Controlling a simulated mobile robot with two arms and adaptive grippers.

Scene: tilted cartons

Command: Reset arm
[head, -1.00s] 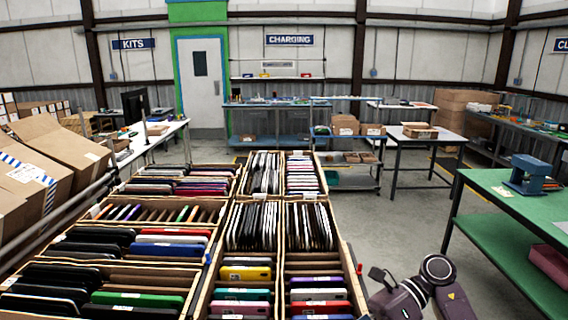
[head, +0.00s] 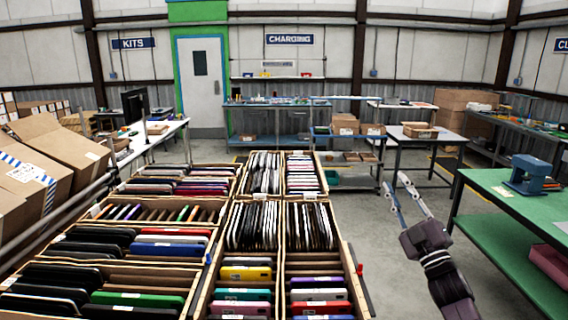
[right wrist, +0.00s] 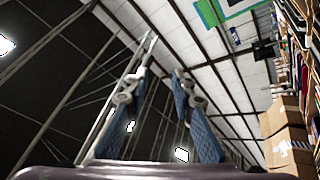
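My right gripper (head: 396,186) is raised to the right of the cartons in the head view, its two thin fingers spread apart and pointing up. Nothing is between them. In the right wrist view the gripper's blue finger pads (right wrist: 168,105) stand apart with only the roof behind them. The right arm comes up from the bottom right edge. My left gripper is not in the head view.
Open cartons (head: 282,200) full of phones and tablets in cases fill the middle and left. A green table (head: 500,205) with a blue press (head: 530,175) stands at right. Brown boxes (head: 55,150) lean at far left. Floor is clear between cartons and green table.

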